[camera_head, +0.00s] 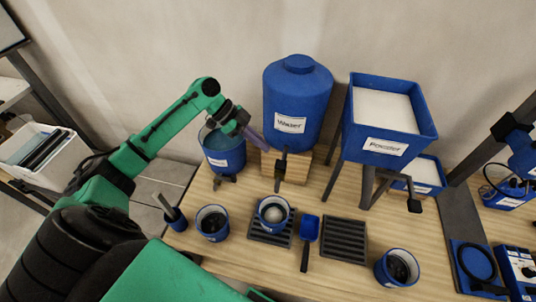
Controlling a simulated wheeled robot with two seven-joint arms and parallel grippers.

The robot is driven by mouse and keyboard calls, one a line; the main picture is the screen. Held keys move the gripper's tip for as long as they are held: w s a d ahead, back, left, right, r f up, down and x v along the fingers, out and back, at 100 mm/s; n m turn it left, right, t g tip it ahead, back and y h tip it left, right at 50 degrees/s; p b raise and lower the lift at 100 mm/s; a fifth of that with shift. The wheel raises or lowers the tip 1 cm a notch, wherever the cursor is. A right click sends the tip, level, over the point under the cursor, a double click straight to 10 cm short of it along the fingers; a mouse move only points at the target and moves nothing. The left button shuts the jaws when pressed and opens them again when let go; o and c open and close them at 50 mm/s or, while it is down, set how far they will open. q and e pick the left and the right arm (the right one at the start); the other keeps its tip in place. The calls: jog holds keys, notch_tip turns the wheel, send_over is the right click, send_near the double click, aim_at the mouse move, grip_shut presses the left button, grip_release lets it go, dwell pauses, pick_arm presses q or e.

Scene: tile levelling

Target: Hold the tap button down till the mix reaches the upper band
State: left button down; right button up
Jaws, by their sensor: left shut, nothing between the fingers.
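The blue water tank (296,92) stands at the back on a wooden block. Its dark tap (280,168) sticks out at the front, above a blue cup (259,214) on a dark slotted grate. Pale contents show in the cup; no level band can be made out. The tap button is too small to tell apart from the tap. My left gripper (259,142) is shut and empty, its fingers pointing down and right at the tank's lower left, close to the tap. I cannot tell whether it touches anything. My right gripper is not in view.
A blue bucket (223,158) stands under my left gripper. A powder hopper (427,124) on dark legs is right of the tank. A second grate (344,240), a blue scoop (309,229) and cups at left (212,222) and right (397,268) occupy the wooden table.

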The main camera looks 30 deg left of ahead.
pick_arm(q)
jog(key=v, duration=0.2)
jog(key=b+v, duration=0.1)
jog(key=v, duration=0.2)
jog(key=shift+w+d+r, duration=0.2)
jog(key=shift+d+r, duration=0.05)
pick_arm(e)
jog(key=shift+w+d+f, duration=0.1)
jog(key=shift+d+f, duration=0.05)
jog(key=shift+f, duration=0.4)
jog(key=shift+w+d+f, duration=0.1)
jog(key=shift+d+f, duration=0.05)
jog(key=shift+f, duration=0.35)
pick_arm(q)
jog(key=shift+d, duration=0.1)
